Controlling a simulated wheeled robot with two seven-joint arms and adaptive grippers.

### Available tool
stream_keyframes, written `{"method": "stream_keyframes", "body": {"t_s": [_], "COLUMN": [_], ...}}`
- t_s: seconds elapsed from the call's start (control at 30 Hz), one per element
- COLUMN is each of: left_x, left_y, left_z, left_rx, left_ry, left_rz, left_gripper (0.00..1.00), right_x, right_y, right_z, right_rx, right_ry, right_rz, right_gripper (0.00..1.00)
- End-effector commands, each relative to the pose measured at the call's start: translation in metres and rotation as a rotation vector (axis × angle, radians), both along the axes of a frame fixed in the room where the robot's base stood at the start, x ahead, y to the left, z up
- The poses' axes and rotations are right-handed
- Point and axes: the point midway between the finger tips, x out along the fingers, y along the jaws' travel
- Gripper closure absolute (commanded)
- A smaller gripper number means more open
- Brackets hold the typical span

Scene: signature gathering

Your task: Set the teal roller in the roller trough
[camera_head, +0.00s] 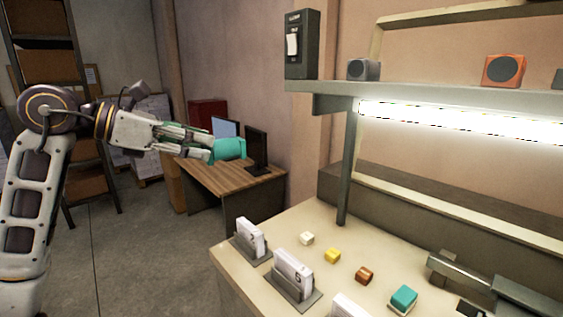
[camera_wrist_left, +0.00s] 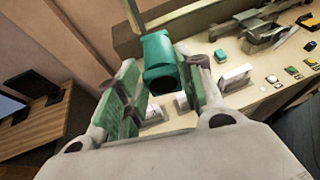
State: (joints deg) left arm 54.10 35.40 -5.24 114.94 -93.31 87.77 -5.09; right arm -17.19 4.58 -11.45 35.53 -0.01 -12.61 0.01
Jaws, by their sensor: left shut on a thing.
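The teal roller (camera_head: 228,148) is held in my left gripper (camera_head: 205,147), up in the air to the left of the workbench. In the left wrist view the teal roller (camera_wrist_left: 160,60) lies between the two fingers, with its dark open end toward the camera. The gripper is shut on it. I cannot make out the roller trough for certain; a grey metal fixture (camera_head: 460,272) sits at the right of the bench and is cut off by the frame edge. My right gripper is not in view.
The workbench (camera_head: 345,240) carries white cards in grey holders (camera_head: 290,276) along its front edge, and small white, yellow, brown and teal blocks (camera_head: 403,298). A lit shelf (camera_head: 430,95) overhangs the bench, with a post (camera_head: 347,170). A wooden desk (camera_head: 225,178) with monitors stands behind.

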Motion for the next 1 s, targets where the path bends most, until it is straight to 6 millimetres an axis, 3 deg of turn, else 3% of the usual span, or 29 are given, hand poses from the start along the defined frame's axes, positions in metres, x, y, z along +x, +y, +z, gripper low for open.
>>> {"method": "stream_keyframes", "body": {"t_s": [1.0], "left_x": [0.019], "left_y": [0.030], "left_z": [-0.119], "left_rx": [0.001], "left_ry": [0.001], "left_rz": [0.064], "left_gripper": [0.93], "right_x": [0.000], "right_y": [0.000], "right_z": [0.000], "right_rx": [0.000], "right_ry": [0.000], "right_rz": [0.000], "right_gripper": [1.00]}}
